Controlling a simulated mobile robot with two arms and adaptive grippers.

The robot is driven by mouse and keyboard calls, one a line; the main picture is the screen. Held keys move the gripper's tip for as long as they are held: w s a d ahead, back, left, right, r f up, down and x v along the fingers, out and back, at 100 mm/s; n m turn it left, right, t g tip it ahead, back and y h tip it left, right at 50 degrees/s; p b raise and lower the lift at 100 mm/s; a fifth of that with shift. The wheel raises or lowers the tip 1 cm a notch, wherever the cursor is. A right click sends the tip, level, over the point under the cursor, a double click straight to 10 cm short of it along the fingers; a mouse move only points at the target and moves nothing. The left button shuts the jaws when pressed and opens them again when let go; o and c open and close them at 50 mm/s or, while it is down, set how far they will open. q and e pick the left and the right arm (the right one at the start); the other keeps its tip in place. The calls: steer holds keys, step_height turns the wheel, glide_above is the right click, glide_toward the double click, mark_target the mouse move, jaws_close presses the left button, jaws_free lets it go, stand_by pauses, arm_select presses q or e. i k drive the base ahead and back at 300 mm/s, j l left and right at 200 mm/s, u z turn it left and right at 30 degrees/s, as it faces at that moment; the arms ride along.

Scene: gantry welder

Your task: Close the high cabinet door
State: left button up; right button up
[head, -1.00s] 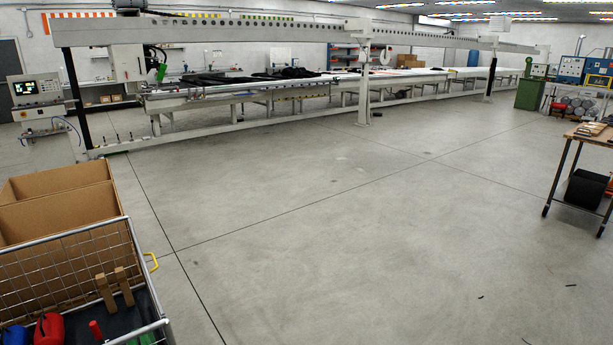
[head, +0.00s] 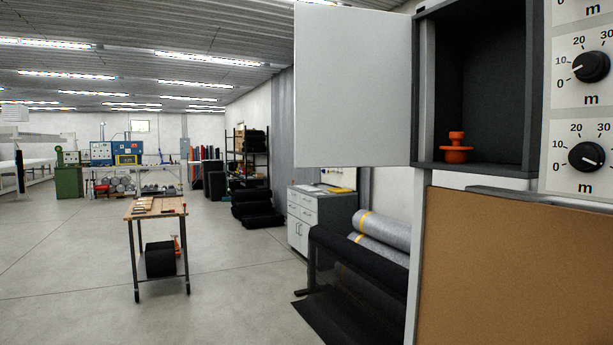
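The high cabinet door (head: 352,88) is a flat light-grey panel in the upper middle of the head view. It stands wide open, swung out to the left of the cabinet. The high cabinet (head: 495,95) is a dark open box at the upper right, and its inside shows. An orange-red knobbed object (head: 456,150) stands on the cabinet floor near the left wall. No handle shows on the visible face of the door. Neither of my grippers is in view.
A dial panel (head: 585,110) adjoins the cabinet on the right, above a brown board (head: 515,270). Fabric rolls (head: 385,238) and a grey drawer unit (head: 322,220) stand below the door. A small wooden-topped table (head: 156,207) stands left, with open floor around it.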

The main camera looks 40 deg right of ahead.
mark_target(352, 65)
steer(key=i+z, duration=0.25)
steer(key=z, duration=0.2)
steer(key=i+j+z, duration=0.1)
steer(key=i+z, duration=0.15)
steer(key=z, duration=0.2)
steer(key=i+j+z, duration=0.15)
steer(key=z, duration=0.25)
steer(key=i+j+z, duration=0.25)
steer(key=z, duration=0.2)
steer(key=i+j+z, duration=0.2)
steer(key=j+z, duration=0.25)
steer(key=i+j+z, duration=0.2)
steer(key=j+z, duration=0.15)
steer(key=z, duration=0.15)
steer(key=i+j+z, duration=0.15)
steer(key=j+z, duration=1.3)
